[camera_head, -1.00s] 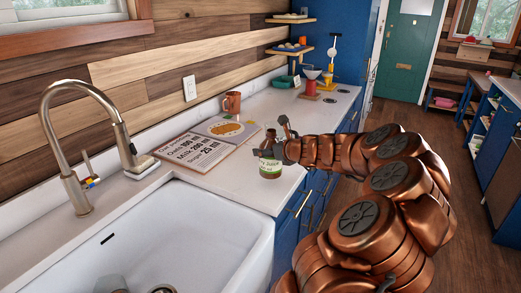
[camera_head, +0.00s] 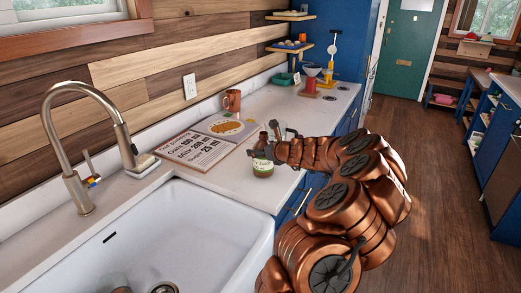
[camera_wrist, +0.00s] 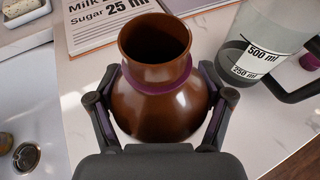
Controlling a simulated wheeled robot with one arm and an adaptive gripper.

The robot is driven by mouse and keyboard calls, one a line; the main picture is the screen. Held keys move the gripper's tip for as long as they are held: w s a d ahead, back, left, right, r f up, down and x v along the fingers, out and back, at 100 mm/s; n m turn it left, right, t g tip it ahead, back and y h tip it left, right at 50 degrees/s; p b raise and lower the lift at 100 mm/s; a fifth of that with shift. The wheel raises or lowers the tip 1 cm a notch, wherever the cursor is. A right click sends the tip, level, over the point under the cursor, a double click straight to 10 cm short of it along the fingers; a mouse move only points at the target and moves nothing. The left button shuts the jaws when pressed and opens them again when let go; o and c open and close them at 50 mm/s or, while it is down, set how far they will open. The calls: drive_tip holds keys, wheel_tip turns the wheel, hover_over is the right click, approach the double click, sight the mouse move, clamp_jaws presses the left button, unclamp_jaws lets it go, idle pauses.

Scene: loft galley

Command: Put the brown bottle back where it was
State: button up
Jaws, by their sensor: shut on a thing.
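The brown bottle (camera_wrist: 158,100) is glossy, round-bodied and open-mouthed, with a purple band at its neck. In the wrist view it stands between the two fingers of my gripper (camera_wrist: 158,98), which press on it from both sides. In the head view only a small part of the bottle (camera_head: 263,139) shows above my gripper (camera_head: 265,151), over the counter's front part. Its base is hidden, so I cannot tell if it touches the counter.
A measuring jug (camera_wrist: 262,50) is close on the right. The recipe book (camera_head: 190,149) lies behind, the mug (camera_head: 232,101) farther back. The sink (camera_head: 190,225) is at front left.

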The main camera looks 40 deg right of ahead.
drive_tip(key=shift+f, duration=0.2)
drive_tip(key=o, duration=1.7)
drive_tip(key=shift+r, duration=0.2)
drive_tip(key=shift+s+r, duration=0.15)
drive_tip(key=shift+s, duration=0.4)
drive_tip(key=shift+b+v, duration=0.75)
drive_tip(key=shift+v, duration=4.7)
drive_tip(key=shift+a, duration=0.1)
